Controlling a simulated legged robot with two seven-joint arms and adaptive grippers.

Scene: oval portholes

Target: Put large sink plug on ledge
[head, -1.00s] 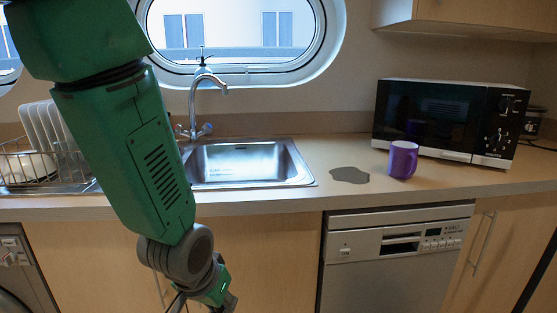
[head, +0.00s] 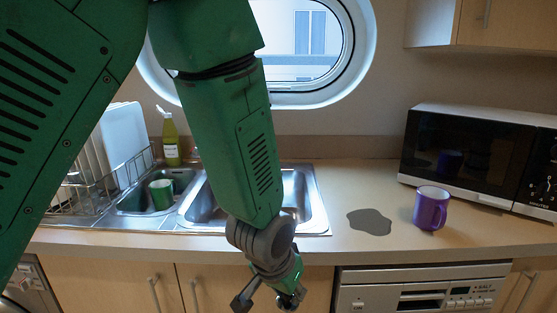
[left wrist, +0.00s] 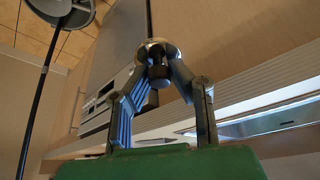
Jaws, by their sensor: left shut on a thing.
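My left gripper (head: 270,298) hangs in front of the counter's front edge, below the sink (head: 312,205). In the left wrist view its fingers (left wrist: 160,78) are shut on the sink plug (left wrist: 156,48), a shiny rounded metal piece with a dark knob toward the fingers. The plug is hard to make out in the head view. The oval porthole (head: 365,55) is in the wall behind the sink, its lower rim above the brown strip (head: 350,147) at the back of the counter. Which surface is the ledge is not clear. My right gripper is not in view.
A green cup (head: 161,194) stands in the small basin, with a green bottle (head: 171,140) behind. A dish rack (head: 90,190) is at left. A purple mug (head: 431,207), a grey patch (head: 370,221) and a microwave (head: 480,155) are at right. Counter between sink and microwave is mostly clear.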

